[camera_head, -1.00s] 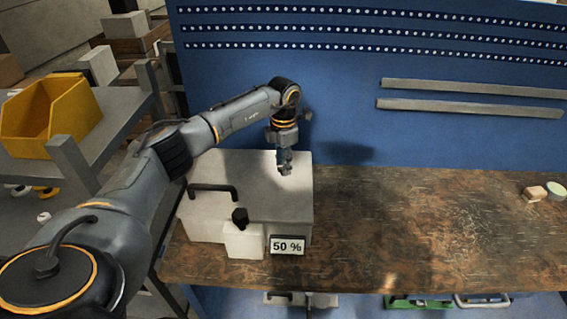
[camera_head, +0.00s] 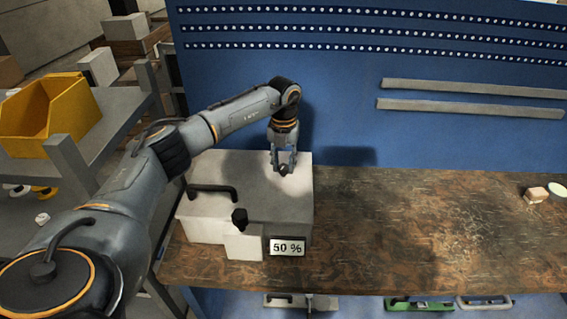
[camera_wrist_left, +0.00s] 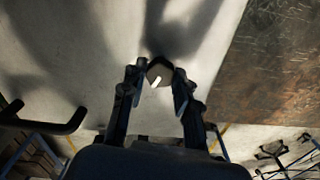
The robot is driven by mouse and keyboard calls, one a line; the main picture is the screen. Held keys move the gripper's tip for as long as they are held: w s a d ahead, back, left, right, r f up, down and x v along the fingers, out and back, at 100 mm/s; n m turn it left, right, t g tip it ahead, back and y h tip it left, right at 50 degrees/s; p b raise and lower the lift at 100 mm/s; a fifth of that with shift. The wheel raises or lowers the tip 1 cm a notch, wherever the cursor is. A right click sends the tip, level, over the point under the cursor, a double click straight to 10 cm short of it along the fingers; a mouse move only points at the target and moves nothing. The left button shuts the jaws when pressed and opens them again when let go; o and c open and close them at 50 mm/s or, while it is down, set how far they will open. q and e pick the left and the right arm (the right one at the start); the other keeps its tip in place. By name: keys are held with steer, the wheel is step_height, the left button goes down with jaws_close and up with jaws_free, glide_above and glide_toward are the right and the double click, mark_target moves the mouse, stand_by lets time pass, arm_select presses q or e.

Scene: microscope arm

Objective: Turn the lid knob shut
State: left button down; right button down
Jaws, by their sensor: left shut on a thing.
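The white box (camera_head: 260,200) stands on the bench's left part, its lid on top with a black bar handle (camera_head: 213,188). My left gripper (camera_head: 284,169) points down over the lid's back right. In the left wrist view its fingertips (camera_wrist_left: 160,78) are shut on the lid knob (camera_wrist_left: 158,70), a dark-sided knob with a pale top and a white mark. In the head view the fingers mostly hide this knob. My right gripper is not in view.
A second black knob (camera_head: 239,216) sits on a small white block at the box front, beside a display (camera_head: 287,247) reading 50 %. The wooden bench (camera_head: 420,230) is clear to the right, except small blocks (camera_head: 537,194) at the far right. A blue wall stands behind.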

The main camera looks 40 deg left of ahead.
mark_target(284, 166)
arm_select(q)
steer(key=n, duration=0.4)
steer(key=shift+n, duration=0.4)
stand_by(0.4)
steer(key=c, duration=1)
jaws_free()
step_height(284, 166, up, 12)
steer(key=shift+r, duration=0.1)
